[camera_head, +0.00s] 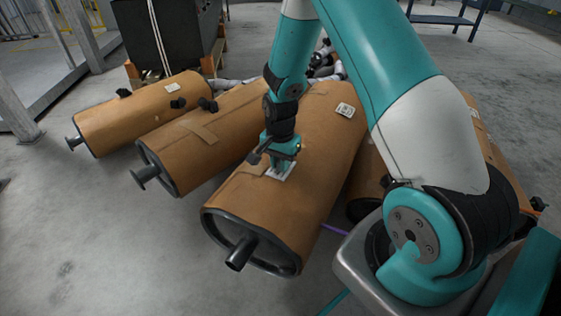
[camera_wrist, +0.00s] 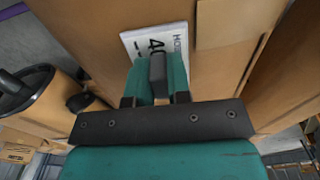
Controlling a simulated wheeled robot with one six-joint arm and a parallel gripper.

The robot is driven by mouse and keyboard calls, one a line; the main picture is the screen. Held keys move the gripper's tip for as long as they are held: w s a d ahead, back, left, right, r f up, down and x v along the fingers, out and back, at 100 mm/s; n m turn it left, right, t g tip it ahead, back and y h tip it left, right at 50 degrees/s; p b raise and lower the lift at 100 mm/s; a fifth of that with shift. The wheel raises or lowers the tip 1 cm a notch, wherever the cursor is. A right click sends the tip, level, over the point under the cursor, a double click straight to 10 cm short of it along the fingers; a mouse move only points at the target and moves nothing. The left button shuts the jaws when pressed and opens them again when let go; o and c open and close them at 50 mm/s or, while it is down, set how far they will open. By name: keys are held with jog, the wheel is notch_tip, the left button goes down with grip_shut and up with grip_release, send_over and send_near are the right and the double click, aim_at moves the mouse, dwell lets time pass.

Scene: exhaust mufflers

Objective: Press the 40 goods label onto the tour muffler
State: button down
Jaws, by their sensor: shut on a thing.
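A white label (camera_head: 286,170) lies flat at the tips of my gripper (camera_head: 283,150), on or very close to the brown wrapped surface of the large middle muffler (camera_head: 318,150). The wrist view shows the label (camera_wrist: 133,43) with a partly covered "40" and other print. My gripper (camera_wrist: 157,82) is shut on a dark grey block that stands over the label and seems to be its grip. The fingers hide part of the label. I cannot tell whether its whole face touches the wrapping. No name marks this muffler as the tour one.
Two more brown mufflers, one at far left (camera_head: 140,117) and one at centre left (camera_head: 200,150), lie beside it. Another (camera_head: 368,180) lies partly behind my arm. A small white tag (camera_head: 345,110) sits farther up the middle muffler. Grey floor (camera_head: 100,240) is clear in front.

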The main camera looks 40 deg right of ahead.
jog(key=shift+r+p, duration=3.4)
jog(key=shift+r, duration=0.15)
